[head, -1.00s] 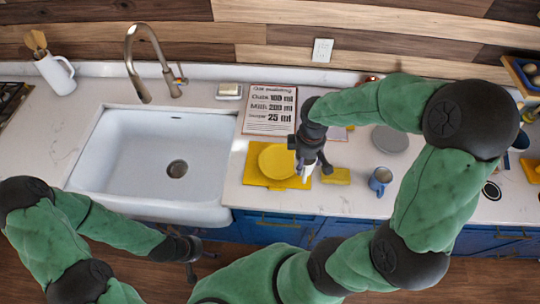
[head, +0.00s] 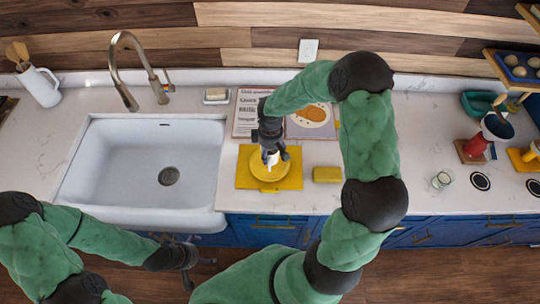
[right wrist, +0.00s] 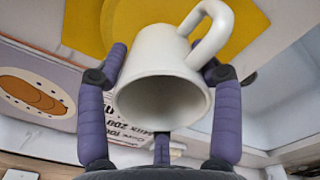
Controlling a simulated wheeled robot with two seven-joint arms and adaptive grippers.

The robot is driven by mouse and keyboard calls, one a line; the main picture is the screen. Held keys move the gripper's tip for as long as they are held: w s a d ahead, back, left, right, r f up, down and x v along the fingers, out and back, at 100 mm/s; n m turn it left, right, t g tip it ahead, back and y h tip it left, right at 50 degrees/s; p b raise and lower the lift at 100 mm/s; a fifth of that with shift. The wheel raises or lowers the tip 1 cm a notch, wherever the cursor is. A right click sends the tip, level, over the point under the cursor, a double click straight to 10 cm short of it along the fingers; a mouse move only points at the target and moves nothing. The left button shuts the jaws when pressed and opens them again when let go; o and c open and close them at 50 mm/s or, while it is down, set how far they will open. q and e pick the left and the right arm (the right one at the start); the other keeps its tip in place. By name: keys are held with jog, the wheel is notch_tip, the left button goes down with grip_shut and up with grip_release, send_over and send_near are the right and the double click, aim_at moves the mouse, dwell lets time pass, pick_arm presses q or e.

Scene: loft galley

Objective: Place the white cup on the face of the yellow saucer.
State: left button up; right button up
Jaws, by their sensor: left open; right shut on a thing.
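The white cup (head: 271,158) is held in my right gripper (head: 272,155) over the yellow saucer (head: 257,173). My left gripper (head: 200,272) is open and empty, low in front of the counter.
A yellow sponge (head: 327,174) lies right of the mat. A recipe sheet (head: 246,115) and a picture card (head: 311,122) lie behind it. The sink (head: 95,165) is at left. A small glass (head: 441,180) stands right of my right arm, which hides part of the counter.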

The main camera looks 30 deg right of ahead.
jog(key=f, duration=0.3)
jog(key=shift+w+f, duration=0.2)
jog(key=shift+f, duration=0.05)
jog(key=shift+f, duration=0.15)
jog(key=o, duration=1.3)
notch_tip(320, 180, up, 12)
jog(key=shift+r, duration=0.2)
